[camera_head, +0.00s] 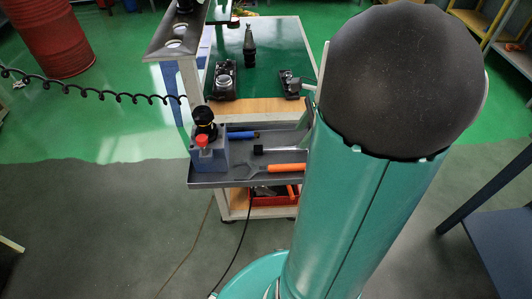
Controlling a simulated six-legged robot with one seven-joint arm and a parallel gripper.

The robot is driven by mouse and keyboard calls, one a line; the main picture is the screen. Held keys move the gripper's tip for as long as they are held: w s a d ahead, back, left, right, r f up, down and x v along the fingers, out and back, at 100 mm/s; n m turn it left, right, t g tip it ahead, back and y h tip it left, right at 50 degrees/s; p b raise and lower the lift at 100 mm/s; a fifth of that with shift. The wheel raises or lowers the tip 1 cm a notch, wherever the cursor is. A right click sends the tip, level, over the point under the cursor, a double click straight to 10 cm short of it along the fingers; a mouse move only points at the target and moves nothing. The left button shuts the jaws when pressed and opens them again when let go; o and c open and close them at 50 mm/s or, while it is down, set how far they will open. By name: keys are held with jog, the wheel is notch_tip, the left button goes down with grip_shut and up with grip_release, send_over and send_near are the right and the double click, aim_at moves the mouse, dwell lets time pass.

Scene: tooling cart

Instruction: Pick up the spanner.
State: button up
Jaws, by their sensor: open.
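What looks like the spanner (287,168) lies on the grey tray (212,182) of the tooling cart. It has an orange handle pointing right and a dull grey head at the left that blends with the tray. My large teal arm link with its black cap covers the right side of the cart, close to the handle's right end. My gripper does not show in this view, so its place relative to the spanner cannot be told.
Behind the spanner on the tray lie a black-headed tool (259,149) and a blue-handled tool (243,135). A blue-grey block with black and red knobs (208,151) stands at the left. Dark devices (224,82) sit on the green cart top (275,55).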

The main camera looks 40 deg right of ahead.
send_over(284, 166)
jog(key=d, duration=0.2)
jog(key=f, duration=0.8)
jog(key=shift+s+a, duration=0.15)
jog(key=shift+s, duration=0.2)
jog(key=shift+x, duration=2.55)
jog(key=shift+s+f, duration=0.15)
jog(key=shift+f, duration=0.15)
jog(key=shift+c, duration=0.2)
grip_shut()
